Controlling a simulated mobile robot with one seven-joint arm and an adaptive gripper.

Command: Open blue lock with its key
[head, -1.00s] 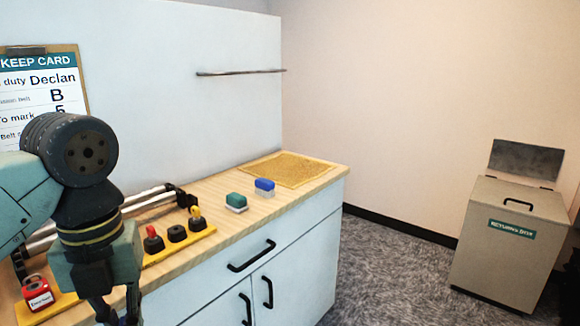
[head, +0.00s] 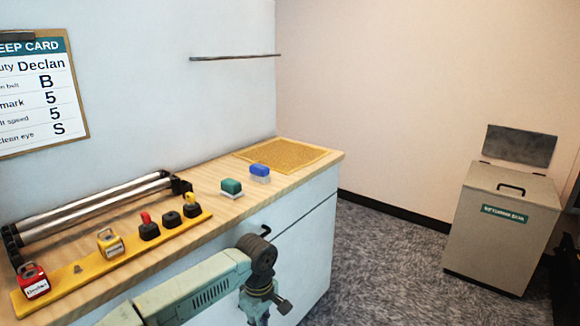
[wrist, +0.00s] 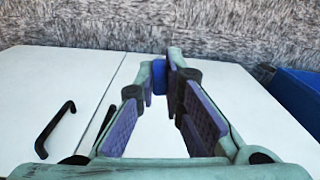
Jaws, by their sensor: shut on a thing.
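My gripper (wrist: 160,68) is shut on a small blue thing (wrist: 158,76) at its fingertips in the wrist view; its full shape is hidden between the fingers. In the head view my gripper (head: 262,306) hangs in front of the counter, low in the picture. No blue lock can be made out for certain. A red lock (head: 34,281) and a yellow lock (head: 110,243) stand on the yellow board (head: 135,258). Behind them on the board are black holders, one with a red key (head: 147,219), one empty (head: 172,220), one with a yellow key (head: 191,199).
The wooden counter (head: 222,214) also bears a green block (head: 231,186), a blue-and-white block (head: 260,171), a cork mat (head: 284,154) and rollers (head: 95,208). A large blue object (wrist: 300,97) is right in the wrist view.

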